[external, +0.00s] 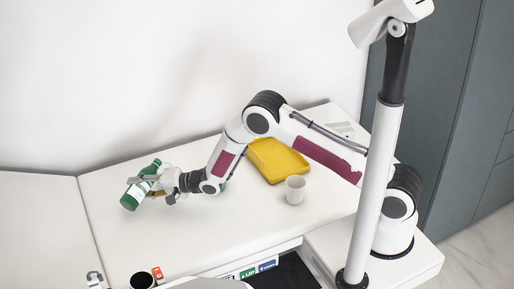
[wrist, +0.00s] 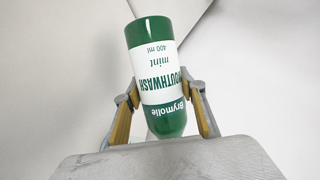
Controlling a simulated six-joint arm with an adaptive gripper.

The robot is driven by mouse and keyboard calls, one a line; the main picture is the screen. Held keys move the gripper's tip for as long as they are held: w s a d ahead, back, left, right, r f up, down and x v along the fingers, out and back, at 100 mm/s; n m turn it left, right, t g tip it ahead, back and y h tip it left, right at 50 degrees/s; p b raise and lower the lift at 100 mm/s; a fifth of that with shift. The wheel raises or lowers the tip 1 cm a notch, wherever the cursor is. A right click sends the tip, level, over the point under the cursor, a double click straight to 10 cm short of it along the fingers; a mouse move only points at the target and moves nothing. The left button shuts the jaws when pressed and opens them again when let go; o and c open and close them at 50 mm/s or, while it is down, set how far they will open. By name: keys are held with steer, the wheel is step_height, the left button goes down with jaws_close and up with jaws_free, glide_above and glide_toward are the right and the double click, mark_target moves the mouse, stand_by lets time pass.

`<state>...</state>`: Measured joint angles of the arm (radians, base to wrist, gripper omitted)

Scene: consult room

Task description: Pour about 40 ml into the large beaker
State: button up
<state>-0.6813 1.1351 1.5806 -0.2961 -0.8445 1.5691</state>
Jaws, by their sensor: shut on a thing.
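My gripper (external: 154,184) is shut on a green mouthwash bottle (external: 132,196) with a white label, held tilted above the left part of the white top. In the wrist view the bottle (wrist: 153,75) sits between my two fingers (wrist: 160,115), its label text upside down and its broad flat end away from me. The end nearer my palm is partly hidden. A white cup-like vessel (external: 295,189) stands upright on the white top, right of my gripper and well apart from it. I cannot tell whether it is the large beaker. No stream of liquid shows.
A yellow tray (external: 279,160) lies behind the white vessel. A dark round-mouthed container (external: 143,281) stands at the front edge, near small coloured labels. A white pole (external: 375,190) rises at right. The white top is mostly clear.

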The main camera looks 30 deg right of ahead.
mark_target(148, 183)
steer(key=shift+f, duration=0.2)
steer(key=shift+w+d+f+n+h, duration=0.15)
steer(key=shift+f+n+h, duration=0.15)
steer(key=shift+f+n, duration=0.1)
steer(key=shift+w+d+f+n+t+h, duration=0.3)
steer(key=shift+d+f+n+h, duration=0.1)
steer(key=shift+f+n, duration=0.2)
steer(key=shift+w+d+r+n+h, duration=0.3)
steer(key=shift+r+n, duration=0.1)
steer(key=shift+n, duration=0.2)
steer(key=shift+w+d+f+n+t+h, duration=0.4)
steer(key=shift+d+f+n, duration=0.05)
steer(key=shift+d+n, duration=0.15)
steer(key=shift+w+d+r+n+t+h, duration=0.3)
steer(key=shift+w+n+h, duration=0.1)
steer(key=shift+n, duration=0.1)
steer(key=shift+r+n+h, duration=0.3)
steer(key=shift+r+n, duration=0.3)
steer(key=shift+r, duration=0.2)
steer(key=shift+d+t, duration=0.1)
steer(key=shift+t, duration=0.3)
steer(key=shift+w+r+n, duration=0.1)
steer(key=shift+n, duration=0.5)
